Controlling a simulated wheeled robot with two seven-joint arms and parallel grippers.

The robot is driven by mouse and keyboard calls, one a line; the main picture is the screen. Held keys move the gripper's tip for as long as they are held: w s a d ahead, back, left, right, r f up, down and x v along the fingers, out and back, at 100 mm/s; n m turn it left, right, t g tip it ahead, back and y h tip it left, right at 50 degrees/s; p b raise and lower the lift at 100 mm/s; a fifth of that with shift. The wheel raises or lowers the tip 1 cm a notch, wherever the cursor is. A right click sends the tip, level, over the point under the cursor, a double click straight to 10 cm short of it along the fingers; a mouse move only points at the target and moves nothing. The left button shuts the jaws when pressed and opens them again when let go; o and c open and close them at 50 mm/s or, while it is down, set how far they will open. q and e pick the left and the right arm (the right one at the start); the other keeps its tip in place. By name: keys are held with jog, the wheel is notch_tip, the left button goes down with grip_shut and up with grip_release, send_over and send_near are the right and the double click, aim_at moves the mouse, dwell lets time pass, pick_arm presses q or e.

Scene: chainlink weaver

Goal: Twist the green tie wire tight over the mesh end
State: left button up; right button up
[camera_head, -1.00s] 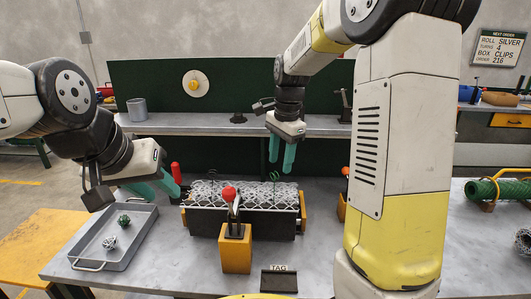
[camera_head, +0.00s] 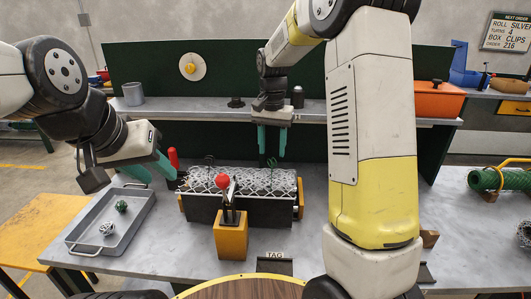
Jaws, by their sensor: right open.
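The silver chain-link mesh roll (camera_head: 240,181) lies in a dark holder with yellow ends on the bench. A thin green tie wire (camera_head: 272,162) stands up from its right part; a darker wire loop (camera_head: 210,160) stands near its left end. My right gripper (camera_head: 272,153) points down with its fingers apart, one on each side of the green wire's top. I cannot tell whether they touch it. My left gripper (camera_head: 161,179) is open and empty, left of the mesh and close to a red-handled tool (camera_head: 173,158).
A red-knobbed lever on a yellow block (camera_head: 230,240) stands in front of the mesh. A grey tray (camera_head: 78,230) with a green and a silver ball is at left. A TAG plate (camera_head: 274,266) lies in front. A green mesh roll (camera_head: 490,180) is at far right.

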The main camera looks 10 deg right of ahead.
jog(key=n, duration=0.5)
jog(key=shift+n, duration=0.3)
jog(key=n, duration=1.7)
jog(key=shift+n, duration=0.3)
jog(key=n, duration=0.9)
jog(key=shift+n, duration=0.4)
jog(key=n, duration=1)
jog(key=shift+n, duration=0.4)
jog(key=shift+f+n, duration=0.4)
jog(key=shift+f, duration=1.65)
